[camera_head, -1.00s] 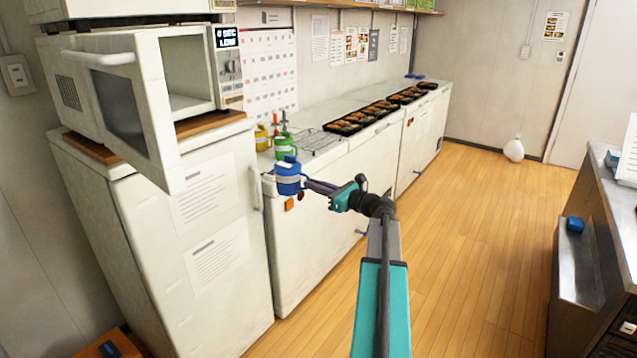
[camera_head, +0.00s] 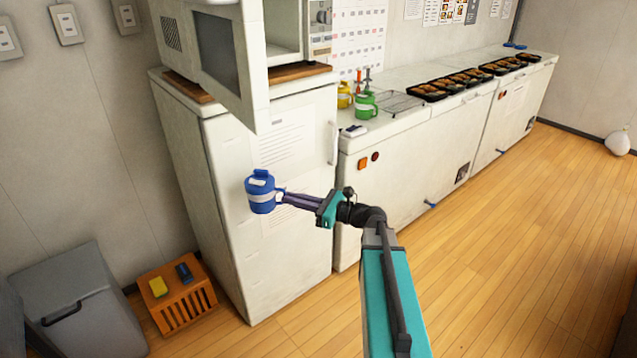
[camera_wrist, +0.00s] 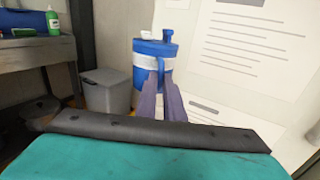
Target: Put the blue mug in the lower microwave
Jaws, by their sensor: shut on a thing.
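The blue mug (camera_head: 262,194), with a pale band around it, is held out in front of the white fridge. My gripper (camera_head: 284,197) is shut on the mug at its right side. In the wrist view the mug (camera_wrist: 152,62) is upright at the ends of the purple fingers (camera_wrist: 162,95). The lower microwave (camera_head: 290,28) stands on top of the fridge with its door (camera_head: 226,50) swung open, above the mug. Its upper part is cut off by the top of the head view.
The white fridge (camera_head: 235,200) stands close behind the mug. Yellow (camera_head: 344,95) and green (camera_head: 365,105) mugs stand on the counter to the right, beside a wire rack (camera_head: 402,104). A wooden crate (camera_head: 176,293) and a grey bin (camera_head: 85,305) are at lower left.

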